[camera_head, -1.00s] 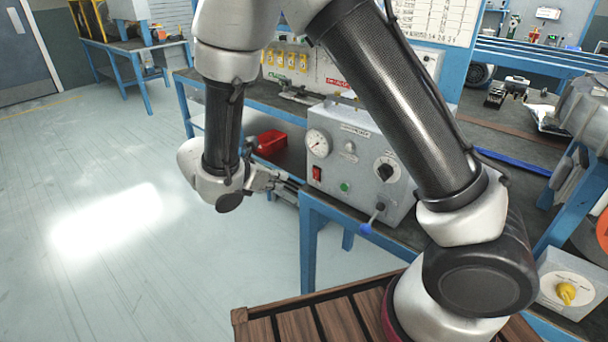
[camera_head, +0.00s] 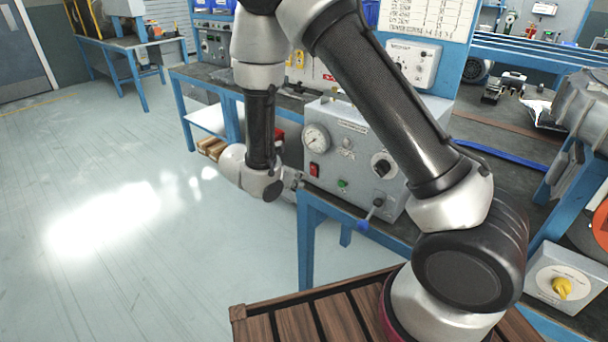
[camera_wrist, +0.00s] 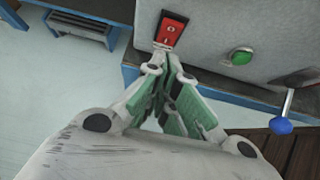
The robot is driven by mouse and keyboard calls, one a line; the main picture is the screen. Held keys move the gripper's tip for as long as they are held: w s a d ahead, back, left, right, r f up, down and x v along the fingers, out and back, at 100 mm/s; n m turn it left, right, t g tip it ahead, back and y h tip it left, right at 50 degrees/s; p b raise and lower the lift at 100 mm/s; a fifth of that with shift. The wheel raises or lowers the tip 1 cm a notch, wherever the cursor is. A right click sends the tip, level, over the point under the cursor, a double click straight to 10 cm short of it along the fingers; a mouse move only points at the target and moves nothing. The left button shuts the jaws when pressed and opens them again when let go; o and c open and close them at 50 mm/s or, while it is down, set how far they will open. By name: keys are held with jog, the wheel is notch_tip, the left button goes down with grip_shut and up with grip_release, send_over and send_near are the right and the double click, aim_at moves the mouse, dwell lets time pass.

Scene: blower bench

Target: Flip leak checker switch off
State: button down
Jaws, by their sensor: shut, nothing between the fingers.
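The leak checker (camera_head: 350,150) is a grey box on the bench with a round gauge, a black knob, a green button and a blue-tipped lever. Its red rocker switch (camera_head: 314,170) is at the lower left of the front panel. In the wrist view the red switch (camera_wrist: 171,30) sits in a black frame just beyond the fingertips. My gripper (camera_wrist: 172,62) is shut and empty, with its tips pointing at the switch's lower edge. I cannot tell whether they touch it. In the head view my wrist hides most of the gripper, left of the panel.
The green button (camera_wrist: 241,56) and the blue-tipped lever (camera_wrist: 281,126) are to the right of the switch. The blue bench frame (camera_head: 308,245) runs below the box. A grey box with a yellow knob (camera_head: 562,288) is at the lower right. Open floor lies to the left.

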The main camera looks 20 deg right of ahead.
aim_at(312, 170)
jog(key=shift+w+d+r, duration=0.15)
jog(key=shift+w+d, duration=0.25)
jog(key=shift+d, duration=0.15)
jog(key=shift+w+d+r, duration=0.1)
jog(key=shift+w+d, duration=0.25)
jog(key=shift+d, duration=0.2)
jog(key=shift+w+d+r, duration=0.2)
jog(key=shift+d, duration=0.15)
jog(key=shift+r, duration=0.15)
jog(key=shift+r, duration=0.65)
jog(key=shift+a, duration=0.1)
